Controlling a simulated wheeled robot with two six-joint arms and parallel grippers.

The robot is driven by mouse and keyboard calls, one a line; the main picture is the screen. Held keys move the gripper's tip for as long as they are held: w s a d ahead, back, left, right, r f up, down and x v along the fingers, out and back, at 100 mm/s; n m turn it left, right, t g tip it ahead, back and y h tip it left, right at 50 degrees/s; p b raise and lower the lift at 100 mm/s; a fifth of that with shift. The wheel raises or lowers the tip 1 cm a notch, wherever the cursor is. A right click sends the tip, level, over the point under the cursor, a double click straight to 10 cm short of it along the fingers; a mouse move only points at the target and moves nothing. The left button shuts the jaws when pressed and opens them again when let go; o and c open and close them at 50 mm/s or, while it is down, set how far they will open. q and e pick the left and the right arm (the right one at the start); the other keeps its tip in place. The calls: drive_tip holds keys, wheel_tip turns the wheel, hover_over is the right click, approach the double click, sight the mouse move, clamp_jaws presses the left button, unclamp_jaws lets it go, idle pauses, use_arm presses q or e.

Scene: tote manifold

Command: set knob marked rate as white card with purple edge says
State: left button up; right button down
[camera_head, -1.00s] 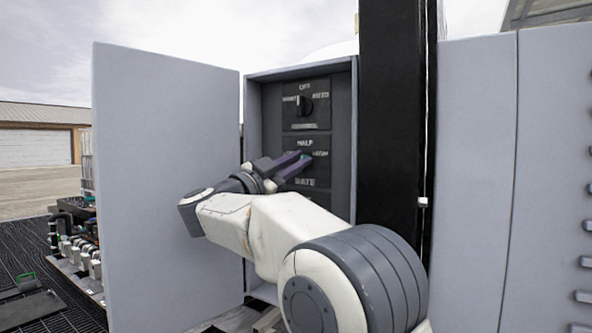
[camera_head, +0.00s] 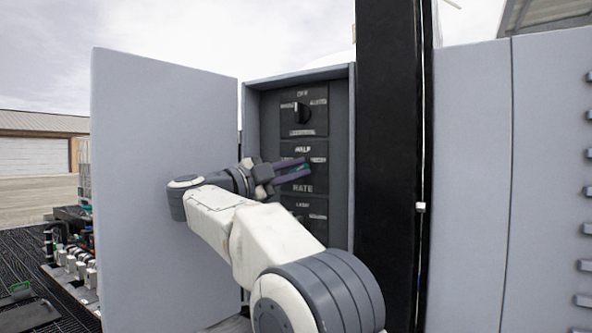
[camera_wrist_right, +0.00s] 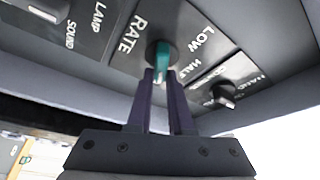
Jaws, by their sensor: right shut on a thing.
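The knob marked RATE shows in the right wrist view as a teal handle (camera_wrist_right: 162,62) on a dark round base. Its plate (camera_wrist_right: 122,52) reads RATE, LOW and HALF there; in the head view, HALF is above the knob and RATE below. My right gripper (camera_head: 304,168) has its purple fingers at this knob. In the wrist view its fingers (camera_wrist_right: 161,76) are shut on the teal handle. The fingers hide part of the knob, so I cannot tell which label it points at. No white card with a purple edge is in view. My left gripper is not in view.
The panel sits in an open grey cabinet (camera_head: 342,110), with its door (camera_head: 160,120) at left. Another black knob (camera_head: 301,113) is above RATE, and a LAMP and SOUND plate (camera_head: 308,213) below. A black post (camera_head: 388,150) stands close on the right.

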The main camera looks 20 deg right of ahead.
drive_tip(key=shift+f, duration=0.15)
drive_tip(key=c, duration=0.8)
unclamp_jaws()
